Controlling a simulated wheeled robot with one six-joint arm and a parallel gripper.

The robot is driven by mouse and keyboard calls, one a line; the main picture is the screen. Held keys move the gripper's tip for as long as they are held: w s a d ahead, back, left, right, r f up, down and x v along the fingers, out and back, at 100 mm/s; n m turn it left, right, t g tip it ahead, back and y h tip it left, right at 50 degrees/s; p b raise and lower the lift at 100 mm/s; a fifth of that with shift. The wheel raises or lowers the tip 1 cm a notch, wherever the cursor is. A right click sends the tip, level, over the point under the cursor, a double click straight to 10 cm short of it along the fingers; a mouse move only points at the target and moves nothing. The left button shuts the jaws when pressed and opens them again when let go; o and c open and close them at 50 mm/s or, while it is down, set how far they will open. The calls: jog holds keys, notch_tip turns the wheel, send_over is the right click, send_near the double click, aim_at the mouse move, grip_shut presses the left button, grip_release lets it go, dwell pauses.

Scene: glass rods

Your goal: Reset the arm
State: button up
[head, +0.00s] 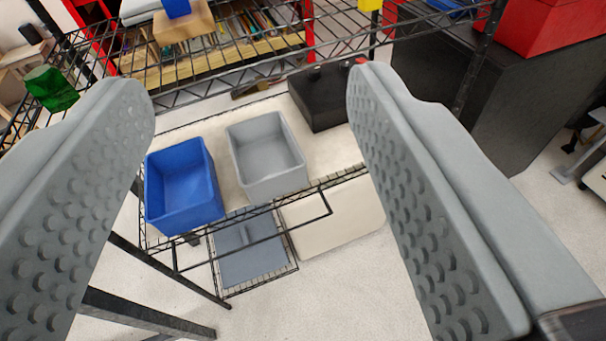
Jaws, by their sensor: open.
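My gripper (250,88) is open and empty. Its two grey, dimpled fingers fill the left and right sides of the view, wide apart. Between them, beyond and below, I see a white surface with bins on it. The fingers touch nothing that I can see. The rest of my arm is not in view, and no glass rod can be made out.
A blue bin (183,205), a grey bin (262,165) and a black box (322,98) stand below. A wire shelf (205,88) crosses the top, with a wooden block (183,24) on it. A dark cabinet (520,90) carries a red box (555,28) at right.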

dwell(0.4)
jog(key=s+a+f+t, duration=0.1)
jog(key=s+a+f, duration=0.1)
jog(key=s+f, duration=0.8)
notch_tip(320, 180, down, 4)
jog(key=shift+r+n+h, duration=0.25)
jog(key=shift+n+h, duration=0.15)
